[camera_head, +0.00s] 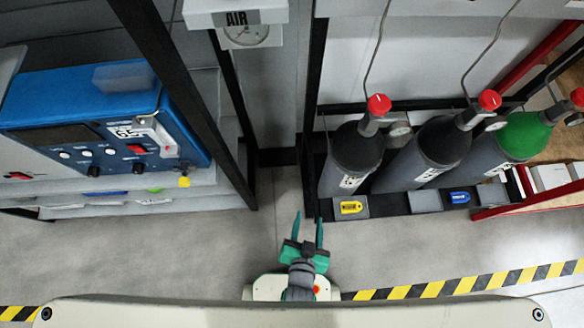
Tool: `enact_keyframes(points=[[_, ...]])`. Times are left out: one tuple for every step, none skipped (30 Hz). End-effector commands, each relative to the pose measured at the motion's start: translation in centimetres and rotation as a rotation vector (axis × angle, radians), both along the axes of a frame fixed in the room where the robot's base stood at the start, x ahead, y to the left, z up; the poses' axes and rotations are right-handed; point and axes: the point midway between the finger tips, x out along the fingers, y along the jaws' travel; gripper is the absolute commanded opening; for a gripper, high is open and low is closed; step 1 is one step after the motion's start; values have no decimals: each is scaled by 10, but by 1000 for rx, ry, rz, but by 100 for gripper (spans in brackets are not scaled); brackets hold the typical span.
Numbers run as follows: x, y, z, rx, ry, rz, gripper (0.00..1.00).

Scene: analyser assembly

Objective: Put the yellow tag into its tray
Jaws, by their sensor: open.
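A yellow tag (351,207) with dark marking lies on a small grey tray (364,211) at the foot of the leftmost cylinder. My gripper (308,226) is open and empty. Its two green fingers point away from me, over the floor, left of and slightly nearer than the tagged tray. A second small yellow item (184,181) is at the lower right of the blue analyser; I cannot tell if it is a tag.
Dark cylinders (352,160) with red caps and a green-topped one stand in a black rack on the right. A blue tag (460,198) lies at their foot, beside a bare grey block (425,200). The blue analyser (100,120) sits left, behind a black post. Middle floor is clear.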

Motion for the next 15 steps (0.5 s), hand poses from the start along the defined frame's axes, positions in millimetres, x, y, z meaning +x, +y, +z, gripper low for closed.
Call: enact_keyframes(points=[[-12,10,18,-27,-36,44,43],[-16,15,31,-45,-65,67,43],[-22,21,47,-68,-101,96,43],[-26,25,59,-84,-128,117,43],[-30,29,70,-99,-152,136,43],[-35,34,86,-118,-186,158,43],[-38,37,96,-130,-208,173,43],[-41,40,106,-142,-229,185,43],[-45,42,117,-157,-253,200,43],[-47,44,125,-165,-269,209,43],[-49,46,131,-173,-284,216,43],[-51,47,139,-182,-300,225,43],[-52,48,143,-187,-308,229,43],[-53,49,146,-190,-315,232,43],[-54,49,149,-194,-323,235,43]])
